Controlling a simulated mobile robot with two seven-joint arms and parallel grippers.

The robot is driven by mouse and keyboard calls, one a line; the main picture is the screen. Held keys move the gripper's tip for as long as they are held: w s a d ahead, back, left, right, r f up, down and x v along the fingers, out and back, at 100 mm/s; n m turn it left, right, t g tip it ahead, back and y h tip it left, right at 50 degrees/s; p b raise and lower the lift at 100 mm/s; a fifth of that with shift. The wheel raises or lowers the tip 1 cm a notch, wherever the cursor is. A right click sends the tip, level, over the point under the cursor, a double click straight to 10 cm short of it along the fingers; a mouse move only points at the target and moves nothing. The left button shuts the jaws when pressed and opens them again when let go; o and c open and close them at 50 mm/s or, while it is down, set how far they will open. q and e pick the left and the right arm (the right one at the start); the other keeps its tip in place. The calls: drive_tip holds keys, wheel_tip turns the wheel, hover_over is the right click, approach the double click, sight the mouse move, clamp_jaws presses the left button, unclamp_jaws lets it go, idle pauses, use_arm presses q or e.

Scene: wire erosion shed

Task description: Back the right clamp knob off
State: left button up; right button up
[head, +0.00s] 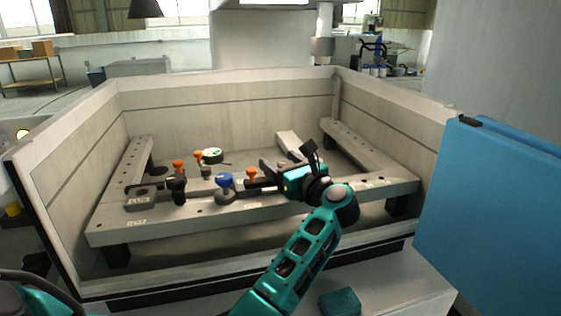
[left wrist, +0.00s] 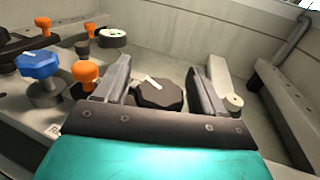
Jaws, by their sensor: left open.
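My left gripper (head: 266,174) reaches over the front bar of the work frame, pointing left and away in the head view. Its fingers are open in the left wrist view (left wrist: 160,82). A black lobed knob (left wrist: 158,94) with a white mark on top, seemingly the right clamp knob, appears between the two fingers, with gaps at both sides. I cannot tell how deep the fingers sit around it. In the head view the gripper hides this knob. Another black knob (head: 177,185) stands farther left on the bar. My right gripper is not in view.
A blue knob (head: 225,181) and an orange knob (head: 251,173) stand left of the gripper. More orange knobs (head: 179,166) and a round dial (head: 212,155) lie beyond. Pale tank walls (head: 60,205) surround the frame. A blue panel (head: 495,210) stands at right.

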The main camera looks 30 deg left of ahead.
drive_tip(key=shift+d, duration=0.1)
use_arm(q)
drive_tip(key=c, duration=1.1)
drive_tip(key=shift+o, duration=0.2)
drive_tip(key=shift+f+g+b, duration=0.15)
drive_tip(key=shift+g+b, duration=0.15)
drive_tip(key=shift+b, duration=0.15)
drive_tip(key=n+g+b, duration=0.1)
drive_tip(key=b, duration=0.1)
drive_tip(key=n+g+y+b, duration=0.1)
drive_tip(key=g+b, duration=0.1)
drive_tip(key=b, duration=0.1)
drive_tip(key=shift+s+f+n, duration=0.15)
drive_tip(key=shift+n, duration=0.25)
drive_tip(key=n+g+b, duration=0.1)
drive_tip(key=g+b, duration=0.1)
drive_tip(key=shift+s+a+y+b, duration=0.1)
drive_tip(key=shift+y+b, duration=0.2)
drive_tip(key=shift+s+r+n+g+b, duration=0.1)
drive_tip(key=shift+r+n+g+b, duration=0.3)
drive_tip(key=shift+g+b, duration=0.45)
drive_tip(key=shift+g, duration=0.25)
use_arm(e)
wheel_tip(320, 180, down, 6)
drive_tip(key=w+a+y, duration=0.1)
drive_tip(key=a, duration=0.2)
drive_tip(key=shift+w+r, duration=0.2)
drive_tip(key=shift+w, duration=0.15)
